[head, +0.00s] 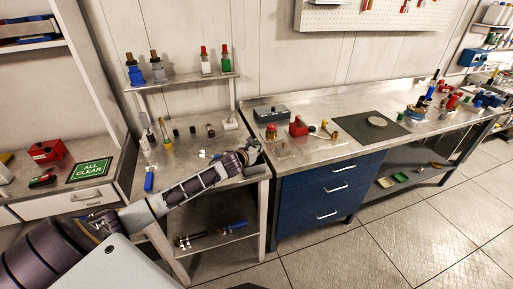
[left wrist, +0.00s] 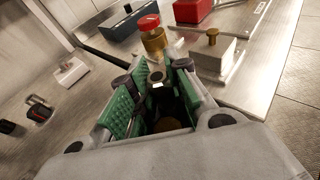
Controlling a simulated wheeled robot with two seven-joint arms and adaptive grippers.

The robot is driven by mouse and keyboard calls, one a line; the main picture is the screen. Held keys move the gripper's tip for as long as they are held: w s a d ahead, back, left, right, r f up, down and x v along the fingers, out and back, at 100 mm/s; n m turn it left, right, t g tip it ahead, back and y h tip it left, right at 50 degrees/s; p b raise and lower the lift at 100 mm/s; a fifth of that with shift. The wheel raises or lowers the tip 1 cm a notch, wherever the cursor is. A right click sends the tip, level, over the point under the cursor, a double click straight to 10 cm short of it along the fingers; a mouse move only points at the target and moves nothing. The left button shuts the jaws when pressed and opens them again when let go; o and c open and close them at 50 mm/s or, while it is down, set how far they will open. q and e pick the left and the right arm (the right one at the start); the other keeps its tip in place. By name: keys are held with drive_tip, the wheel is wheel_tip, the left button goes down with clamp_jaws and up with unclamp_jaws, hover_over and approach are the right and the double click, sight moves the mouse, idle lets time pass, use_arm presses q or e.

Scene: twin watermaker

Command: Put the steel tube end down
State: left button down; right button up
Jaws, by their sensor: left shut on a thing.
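My left gripper (head: 247,154) reaches over the right end of the small steel bench (head: 185,160). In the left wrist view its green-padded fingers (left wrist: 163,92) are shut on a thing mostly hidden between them. A small pale metal end (left wrist: 157,85) shows between the pads and a brownish round part (left wrist: 168,125) lies deeper in. I take this to be the steel tube end, but its full shape is hidden. In the head view the fingers hide the held thing. I cannot tell whether it touches anything below. My right gripper is not in view.
A brass fitting with a red cap (left wrist: 151,35) stands just beyond the fingers. A pale block with a brass knob (left wrist: 213,55) is to its right. A red box (head: 298,127) and a dark grey box (head: 270,113) stand on the blue-drawer bench. Several small fittings stand on the small bench.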

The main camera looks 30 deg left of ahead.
use_arm(q)
drive_tip(key=shift+f, duration=0.1)
idle(0.3)
drive_tip(key=c, duration=1.3)
unclamp_jaws()
drive_tip(key=shift+c, duration=0.2)
drive_tip(key=shift+s, duration=0.1)
drive_tip(key=a+v, duration=0.1)
drive_tip(key=v, duration=1.1)
drive_tip(key=shift+d, duration=0.5)
